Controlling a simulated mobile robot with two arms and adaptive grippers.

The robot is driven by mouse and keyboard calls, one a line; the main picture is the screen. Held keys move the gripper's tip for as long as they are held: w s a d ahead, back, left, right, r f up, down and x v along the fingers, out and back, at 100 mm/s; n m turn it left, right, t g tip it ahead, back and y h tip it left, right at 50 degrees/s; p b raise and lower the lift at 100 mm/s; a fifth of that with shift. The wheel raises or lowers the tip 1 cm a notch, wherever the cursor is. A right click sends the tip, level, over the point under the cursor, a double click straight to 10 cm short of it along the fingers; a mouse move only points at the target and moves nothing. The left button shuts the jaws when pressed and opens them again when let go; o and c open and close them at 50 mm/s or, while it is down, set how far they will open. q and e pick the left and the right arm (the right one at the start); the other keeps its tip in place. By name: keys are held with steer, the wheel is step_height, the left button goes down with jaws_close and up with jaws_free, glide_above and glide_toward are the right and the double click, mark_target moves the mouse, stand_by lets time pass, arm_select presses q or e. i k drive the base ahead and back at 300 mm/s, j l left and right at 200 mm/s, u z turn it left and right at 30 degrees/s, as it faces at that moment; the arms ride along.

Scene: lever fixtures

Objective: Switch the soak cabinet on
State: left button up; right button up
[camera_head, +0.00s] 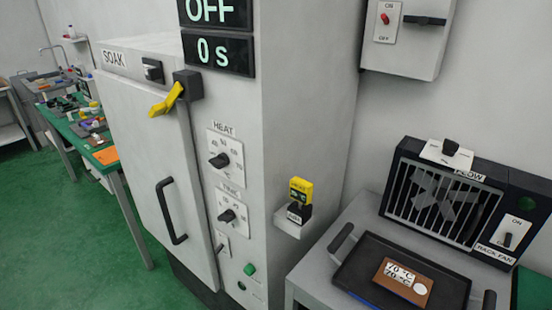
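The soak cabinet (145,130) is a tall pale grey unit labelled SOAK, its door shut. A yellow latch handle (166,100) sits at the door's upper right. The display (218,52) reads OFF above 0 s. Below it are a HEAT dial (219,160), a second dial (227,215), a small lever switch (220,247) with an unreadable label, and a green button (249,269). A wall box (405,45) marked ON above and OFF below has a red part (385,18) and a horizontal black handle (425,20). Neither gripper shows.
A rack fan (445,195) with a FLOW knob and ON switch stands on a grey cart (310,278), behind a black tray (360,262) holding a brown 70 °C block (403,283). A yellow-and-black piece (299,198) sits on a side bracket. A cluttered green bench (72,130) stands left.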

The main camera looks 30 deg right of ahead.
mark_target(221, 247)
steer(key=i+j+z, duration=0.1)
steer(key=j, duration=0.25)
steer(key=i+j+z, duration=0.15)
steer(key=i+j, duration=0.15)
steer(key=i+j+z, duration=0.1)
steer(key=j, duration=0.35)
steer(key=i+j+z, duration=0.15)
steer(key=j, duration=0.2)
steer(key=i+j+z, duration=0.1)
steer(key=j, duration=0.35)
steer(key=i, duration=0.1)
